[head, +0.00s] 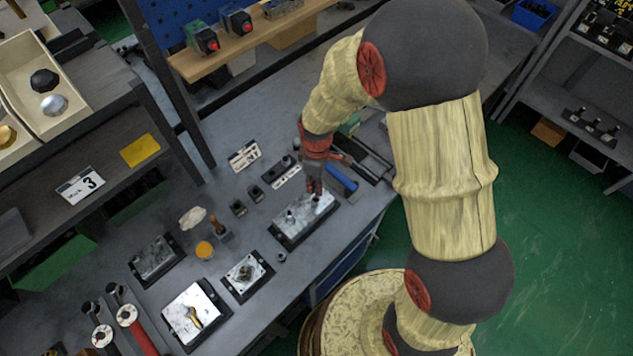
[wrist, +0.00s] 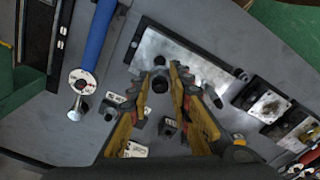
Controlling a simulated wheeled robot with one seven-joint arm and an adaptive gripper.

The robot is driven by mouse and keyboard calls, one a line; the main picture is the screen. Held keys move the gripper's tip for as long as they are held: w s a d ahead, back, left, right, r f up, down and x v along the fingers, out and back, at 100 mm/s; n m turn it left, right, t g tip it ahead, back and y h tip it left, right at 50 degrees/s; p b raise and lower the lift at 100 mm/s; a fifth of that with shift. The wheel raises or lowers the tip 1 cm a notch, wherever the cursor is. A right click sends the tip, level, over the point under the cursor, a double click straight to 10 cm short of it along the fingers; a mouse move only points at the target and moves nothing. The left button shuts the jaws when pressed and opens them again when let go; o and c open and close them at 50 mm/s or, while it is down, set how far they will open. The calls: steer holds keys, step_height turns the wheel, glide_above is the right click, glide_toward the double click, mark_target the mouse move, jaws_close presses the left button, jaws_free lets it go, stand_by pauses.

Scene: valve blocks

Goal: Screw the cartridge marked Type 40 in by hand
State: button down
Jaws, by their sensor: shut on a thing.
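My gripper (head: 315,187) points down over the long metal valve block (head: 290,226) near the table's front edge. In the wrist view its two yellow fingers (wrist: 168,76) are shut on a dark round cartridge (wrist: 160,85), partly hidden by the fingers. The cartridge is over the bright top of the valve block (wrist: 153,47); I cannot tell how deep it sits. Other dark fittings stand on the same block. No Type 40 marking is readable in either view.
A blue-handled wrench (wrist: 97,38) lies beside the block. Small dark holders (head: 238,207) stand behind it. Other metal blocks (head: 246,275) and an orange-topped pot (head: 204,249) are to the left. A shelf with a number 3 card (head: 80,185) is farther left.

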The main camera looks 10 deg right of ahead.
steer(key=shift+f+b, duration=1.45)
steer(key=shift+f, duration=0.95)
steer(key=shift+f+b, duration=0.5)
steer(key=shift+f, duration=0.45)
steer(key=m, duration=0.5)
steer(key=shift+s, duration=0.1)
steer(key=m, duration=0.5)
steer(key=shift+a+m, duration=0.1)
steer(key=shift+m, duration=0.2)
steer(key=m, duration=1.1)
steer(key=shift+a, duration=0.15)
steer(key=c, duration=1.8)
jaws_free()
